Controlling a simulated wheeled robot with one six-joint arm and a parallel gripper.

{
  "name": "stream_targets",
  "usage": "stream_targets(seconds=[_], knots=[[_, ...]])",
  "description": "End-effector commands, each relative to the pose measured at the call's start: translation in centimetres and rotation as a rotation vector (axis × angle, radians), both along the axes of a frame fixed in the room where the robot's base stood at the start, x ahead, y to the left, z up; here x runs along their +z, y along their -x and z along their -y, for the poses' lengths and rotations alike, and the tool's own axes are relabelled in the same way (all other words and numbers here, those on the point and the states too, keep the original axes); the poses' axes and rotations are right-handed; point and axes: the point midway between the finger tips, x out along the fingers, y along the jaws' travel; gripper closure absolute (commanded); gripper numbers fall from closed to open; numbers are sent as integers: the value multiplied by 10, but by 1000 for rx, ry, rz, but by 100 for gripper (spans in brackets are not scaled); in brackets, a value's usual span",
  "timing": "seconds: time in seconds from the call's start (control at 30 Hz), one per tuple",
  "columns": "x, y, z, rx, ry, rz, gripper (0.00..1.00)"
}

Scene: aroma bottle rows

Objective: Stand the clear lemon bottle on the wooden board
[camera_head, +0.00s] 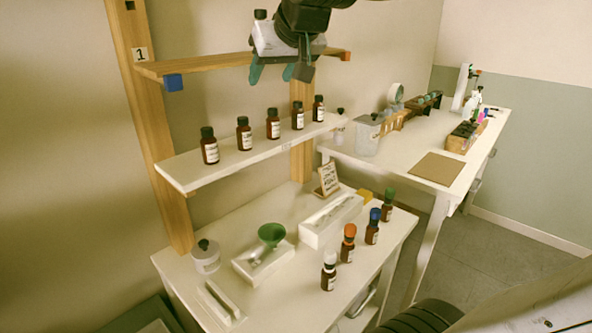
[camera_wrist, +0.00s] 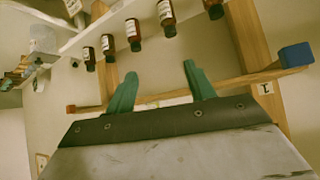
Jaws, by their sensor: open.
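The wooden board (camera_head: 437,168) lies flat and bare on the right-hand table. My gripper (camera_head: 272,75) is high in front of the upper wooden shelf, to the left of the clear bottle and apart from it. Its teal fingers are spread with nothing between them, as the wrist view (camera_wrist: 160,69) also shows.
Several brown bottles (camera_head: 244,134) stand in a row on the white shelf (camera_head: 200,180) below my gripper. Brown bottles with coloured caps (camera_head: 348,243) stand on the lower table.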

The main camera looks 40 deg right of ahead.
Motion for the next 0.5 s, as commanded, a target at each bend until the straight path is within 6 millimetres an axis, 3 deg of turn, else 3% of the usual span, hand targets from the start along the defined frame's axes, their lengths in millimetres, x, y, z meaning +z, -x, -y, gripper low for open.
stream_targets(seconds=[0.03,0.1,0.2,0.33,0.4,0.5], knots=[[-35,33,-16,27,-13,-104,46],[-81,77,-32,56,-27,-251,46],[-134,136,-47,85,-33,-439,46],[-178,194,-55,108,-30,-615,46],[-191,212,-57,113,-27,-670,46],[-199,224,-57,115,-26,-705,46]])
